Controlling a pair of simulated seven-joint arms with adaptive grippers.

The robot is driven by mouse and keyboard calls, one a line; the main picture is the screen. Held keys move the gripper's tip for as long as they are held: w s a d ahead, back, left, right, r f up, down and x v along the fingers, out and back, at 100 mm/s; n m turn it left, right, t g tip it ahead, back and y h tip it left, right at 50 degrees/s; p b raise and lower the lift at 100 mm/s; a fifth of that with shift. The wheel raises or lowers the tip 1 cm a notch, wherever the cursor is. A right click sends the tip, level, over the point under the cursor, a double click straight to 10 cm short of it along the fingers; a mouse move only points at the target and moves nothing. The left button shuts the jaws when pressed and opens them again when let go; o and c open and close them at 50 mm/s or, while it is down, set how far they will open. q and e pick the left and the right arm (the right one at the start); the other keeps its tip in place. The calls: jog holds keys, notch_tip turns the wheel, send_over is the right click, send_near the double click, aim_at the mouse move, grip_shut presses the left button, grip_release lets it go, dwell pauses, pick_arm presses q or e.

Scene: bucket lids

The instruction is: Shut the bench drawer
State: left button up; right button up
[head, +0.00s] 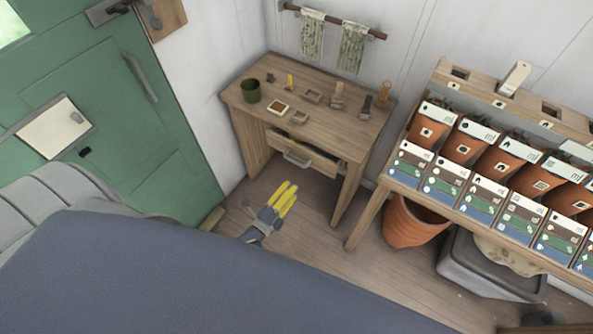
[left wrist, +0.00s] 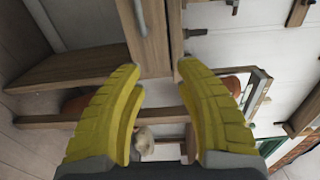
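The wooden bench (head: 325,122) stands against the wall in the head view. Its drawer (head: 318,164) is pulled partly out, and a narrow strip of its inside shows below the bench top. A grey bar handle (head: 297,159) is on the drawer front. My left gripper (head: 289,190), with yellow fingers, is in front of and below the drawer, apart from it. In the left wrist view the fingers (left wrist: 160,68) are spread with nothing between them. The drawer front (left wrist: 152,50) and part of its handle (left wrist: 142,18) show just beyond the tips. My right gripper is not seen.
A green pot (head: 250,91), a small tray (head: 278,108) and several small tools stand on the bench top. A rack with several terracotta pots and seed packets stands at right, with a large terracotta pot (head: 412,222) and a grey bin (head: 480,265) beneath. A green door (head: 110,110) is at left.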

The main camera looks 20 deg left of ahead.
pick_arm(q)
jog(key=s+a+g, duration=0.1)
jog(key=s+a, duration=0.2)
jog(key=a, duration=0.4)
jog(key=g, duration=0.1)
send_near(293, 160)
jog(key=shift+n, duration=0.3)
jog(key=x, duration=1)
jog(key=shift+w+f, duration=0.1)
jog(key=shift+f, duration=0.25)
grip_shut()
